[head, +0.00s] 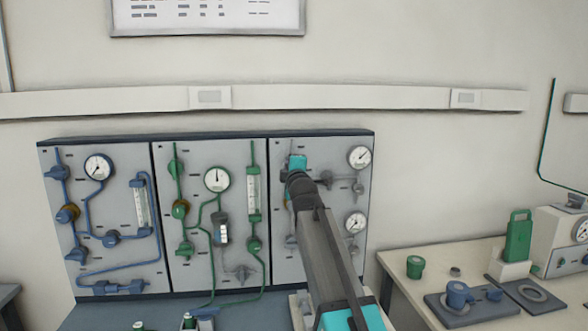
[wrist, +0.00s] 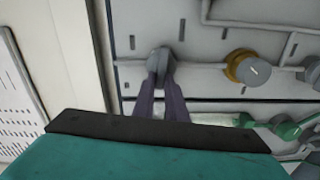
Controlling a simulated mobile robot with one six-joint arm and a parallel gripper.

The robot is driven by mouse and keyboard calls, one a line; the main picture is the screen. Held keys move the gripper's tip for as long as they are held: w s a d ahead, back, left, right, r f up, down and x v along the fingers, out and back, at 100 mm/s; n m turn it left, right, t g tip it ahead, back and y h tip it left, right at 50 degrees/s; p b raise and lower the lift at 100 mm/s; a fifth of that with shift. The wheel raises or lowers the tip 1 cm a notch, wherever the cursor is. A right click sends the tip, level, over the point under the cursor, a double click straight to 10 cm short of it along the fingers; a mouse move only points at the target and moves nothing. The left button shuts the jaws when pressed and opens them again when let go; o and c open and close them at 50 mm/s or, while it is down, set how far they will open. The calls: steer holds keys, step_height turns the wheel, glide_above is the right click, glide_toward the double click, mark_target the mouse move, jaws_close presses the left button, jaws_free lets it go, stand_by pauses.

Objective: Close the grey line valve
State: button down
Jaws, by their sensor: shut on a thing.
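The grey line panel (head: 335,235) is the right-hand section of the wall board in the head view. The grey line valve (wrist: 160,60) shows in the wrist view as a dark grey knob on a grey pipe, left of a brass-coloured regulator (wrist: 240,67). My gripper (wrist: 161,80) is shut on this valve knob, with its two dark fingers on either side of it. In the head view my arm reaches up to the upper left of the grey panel and hides the valve and the fingertips.
A green line panel (head: 199,270) and a blue line panel (head: 128,170) lie left of the grey one. Green fittings (wrist: 285,127) show at the lower right of the wrist view. A bench (head: 400,262) with a green cup (head: 415,267) stands at the right.

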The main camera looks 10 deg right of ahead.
steer(key=shift+f+n, duration=0.15)
steer(key=shift+n, duration=0.45)
steer(key=c, duration=1.8)
jaws_free()
steer(key=shift+s, duration=0.15)
steer(key=s+b, duration=0.2)
steer(key=s, duration=1.1)
steer(key=shift+s, duration=0.3)
